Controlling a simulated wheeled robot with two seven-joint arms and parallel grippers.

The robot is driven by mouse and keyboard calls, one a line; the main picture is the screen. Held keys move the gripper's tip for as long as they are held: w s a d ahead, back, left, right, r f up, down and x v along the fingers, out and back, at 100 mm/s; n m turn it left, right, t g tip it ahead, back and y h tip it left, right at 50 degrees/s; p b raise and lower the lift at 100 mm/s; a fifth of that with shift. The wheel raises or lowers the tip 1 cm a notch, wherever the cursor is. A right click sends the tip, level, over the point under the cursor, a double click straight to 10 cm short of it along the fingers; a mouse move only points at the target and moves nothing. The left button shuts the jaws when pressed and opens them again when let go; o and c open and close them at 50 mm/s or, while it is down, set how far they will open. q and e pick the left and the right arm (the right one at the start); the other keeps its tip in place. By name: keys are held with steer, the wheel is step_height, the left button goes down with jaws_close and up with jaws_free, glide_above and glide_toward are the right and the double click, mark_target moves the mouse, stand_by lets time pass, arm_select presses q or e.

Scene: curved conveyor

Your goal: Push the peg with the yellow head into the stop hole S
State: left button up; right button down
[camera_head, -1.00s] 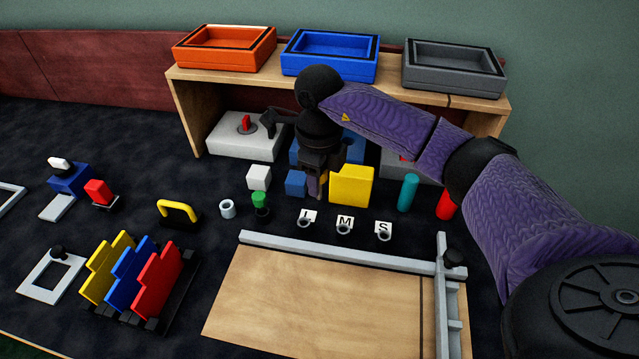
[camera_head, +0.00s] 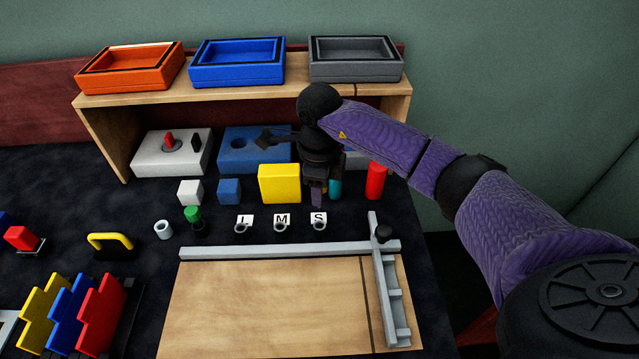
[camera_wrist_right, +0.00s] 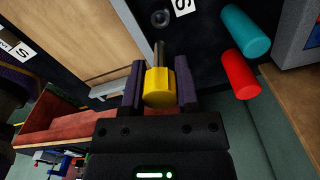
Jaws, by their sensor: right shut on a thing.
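In the right wrist view, my right gripper (camera_wrist_right: 160,72) is shut on the yellow head (camera_wrist_right: 158,88) of the peg. The grey shaft (camera_wrist_right: 160,52) points away from the gripper towards a dark round hole (camera_wrist_right: 160,18) beside an S label (camera_wrist_right: 183,5); the tip looks apart from it. In the head view, the stop hole S (camera_head: 319,226) is the rightmost of three small rings with labels. My right gripper (camera_head: 317,200) is just behind it, fingers down; the peg is hidden there. My left gripper is not in view.
A yellow block (camera_head: 279,184), a teal cylinder (camera_head: 335,189) and a red cylinder (camera_head: 376,181) stand close around the gripper. A wooden board with a grey rail (camera_head: 275,251) lies in front. A shelf with trays (camera_head: 237,62) stands behind.

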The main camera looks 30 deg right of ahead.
step_height(320, 180, down, 5)
steer(key=b, duration=0.2)
steer(key=shift+r+b, duration=0.15)
steer(key=shift+b, duration=0.2)
stand_by(0.6)
stand_by(0.7)
steer(key=shift+f, duration=0.4)
steer(key=shift+f+b, duration=0.4)
steer(key=shift+f, duration=0.05)
